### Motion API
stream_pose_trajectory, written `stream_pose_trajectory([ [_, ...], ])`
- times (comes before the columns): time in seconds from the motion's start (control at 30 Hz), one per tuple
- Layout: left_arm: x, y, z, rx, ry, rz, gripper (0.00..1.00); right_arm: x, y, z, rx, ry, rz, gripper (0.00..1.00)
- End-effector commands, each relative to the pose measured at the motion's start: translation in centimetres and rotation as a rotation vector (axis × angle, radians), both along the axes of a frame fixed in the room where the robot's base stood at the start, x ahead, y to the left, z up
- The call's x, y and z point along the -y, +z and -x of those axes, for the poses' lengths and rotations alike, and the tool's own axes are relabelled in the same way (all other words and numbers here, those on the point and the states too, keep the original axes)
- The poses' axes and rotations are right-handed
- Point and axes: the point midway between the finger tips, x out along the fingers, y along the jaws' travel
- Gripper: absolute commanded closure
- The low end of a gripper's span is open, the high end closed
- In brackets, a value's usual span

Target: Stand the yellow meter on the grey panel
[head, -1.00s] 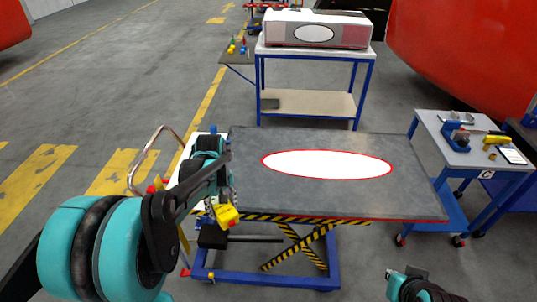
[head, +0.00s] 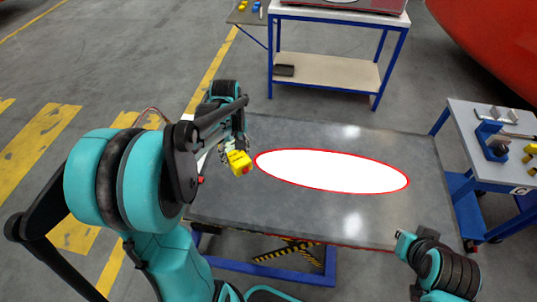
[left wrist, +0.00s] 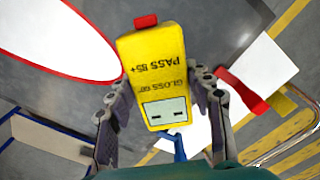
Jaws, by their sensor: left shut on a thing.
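The yellow meter (head: 239,162) is in my left gripper (head: 236,150), above the left part of the grey panel (head: 310,220). In the left wrist view the meter (left wrist: 155,75) shows dark lettering, a small display and a red end piece. The fingers of my left gripper (left wrist: 160,108) are shut on its two sides. Whether its underside touches the panel cannot be told. The grey panel lies flat on a lift table and bears a white oval with a red rim (head: 330,170). My right gripper (head: 405,240) is near the panel's front right edge; its fingers are unclear.
A blue-framed cart (head: 490,130) with tools stands at the right. A blue-framed table (head: 340,70) stands behind the panel. The panel's front middle is clear. A red handle (left wrist: 245,92) shows beside the panel in the left wrist view.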

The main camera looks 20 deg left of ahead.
Motion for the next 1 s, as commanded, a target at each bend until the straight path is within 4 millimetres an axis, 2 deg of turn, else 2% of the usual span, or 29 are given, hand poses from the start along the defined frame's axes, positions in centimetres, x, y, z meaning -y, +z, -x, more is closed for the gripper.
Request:
stream_pose_trajectory([
  [0.13,2.2,-1.4,0.0,-0.001,-0.006,0.001,0.93,0.0,-0.4,0.0,0.000,0.000,0.000,1.00],
  [0.4,8.5,-5.2,-0.2,0.000,-0.007,0.000,0.93,0.0,-1.5,0.0,0.000,0.000,0.000,1.00],
  [0.5,10.2,-6.2,-0.2,0.000,-0.005,0.000,0.93,0.0,-1.7,0.0,0.000,0.000,0.000,1.00],
  [0.6,11.2,-6.7,-0.2,0.000,-0.003,0.000,0.93,0.0,-1.8,0.0,0.000,0.000,0.000,1.00],
  [0.77,11.6,-7.5,-0.2,0.000,0.000,0.000,0.93,0.0,-2.0,0.0,0.000,0.000,0.000,1.00],
  [1.0,11.5,-10.8,-0.3,0.000,0.000,0.000,0.93,0.0,-3.0,0.0,0.000,0.000,0.000,1.00],
])
